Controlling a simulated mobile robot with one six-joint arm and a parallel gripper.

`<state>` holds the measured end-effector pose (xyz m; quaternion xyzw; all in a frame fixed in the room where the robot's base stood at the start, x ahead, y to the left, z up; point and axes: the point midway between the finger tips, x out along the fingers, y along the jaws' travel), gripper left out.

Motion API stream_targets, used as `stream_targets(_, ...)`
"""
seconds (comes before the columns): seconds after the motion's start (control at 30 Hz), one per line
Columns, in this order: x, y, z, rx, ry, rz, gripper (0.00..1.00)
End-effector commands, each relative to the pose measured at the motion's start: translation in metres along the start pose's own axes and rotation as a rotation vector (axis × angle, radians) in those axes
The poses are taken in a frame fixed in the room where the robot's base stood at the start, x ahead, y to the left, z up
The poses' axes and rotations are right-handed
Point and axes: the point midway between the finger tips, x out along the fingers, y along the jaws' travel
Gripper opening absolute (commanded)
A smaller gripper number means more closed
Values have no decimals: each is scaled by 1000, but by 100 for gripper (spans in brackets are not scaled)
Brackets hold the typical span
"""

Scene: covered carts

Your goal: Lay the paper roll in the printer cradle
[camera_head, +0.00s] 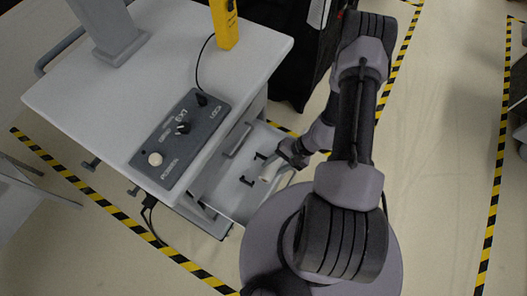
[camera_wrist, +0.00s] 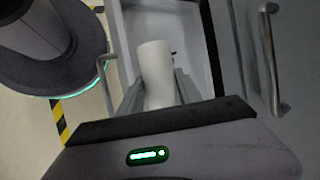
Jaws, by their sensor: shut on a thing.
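The white paper roll (camera_head: 268,172) is held over the open drawer (camera_head: 226,191) of the cart. In the wrist view the roll (camera_wrist: 156,72) stands out between the two grey fingers. My gripper (camera_wrist: 157,92) is shut on it. In the head view my gripper (camera_head: 280,166) is at the drawer's right side. Two small dark brackets, which look like the printer cradle (camera_head: 248,181), rise from the drawer floor just left of the roll. The roll appears apart from them. In the wrist view the brackets are mostly hidden behind the roll.
The cart's white top (camera_head: 150,70) carries a dark control panel (camera_head: 180,140) with a knob and button, and a yellow device (camera_head: 225,24). A dark covered cart (camera_head: 300,55) stands behind. Striped tape marks the open floor at right.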

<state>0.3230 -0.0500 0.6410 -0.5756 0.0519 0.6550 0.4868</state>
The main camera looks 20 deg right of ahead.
Motion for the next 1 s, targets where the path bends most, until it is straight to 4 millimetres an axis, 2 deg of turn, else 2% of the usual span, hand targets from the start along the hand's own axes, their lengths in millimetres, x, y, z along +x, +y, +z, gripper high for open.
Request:
stream_targets(0.23, 9, 2, -4, 9, 8, -8, 0)
stream_targets(0.8, 61, -29, -26, 7, 7, -8, 0)
stream_targets(1.0, 74, -37, -32, 7, 7, -8, 0)
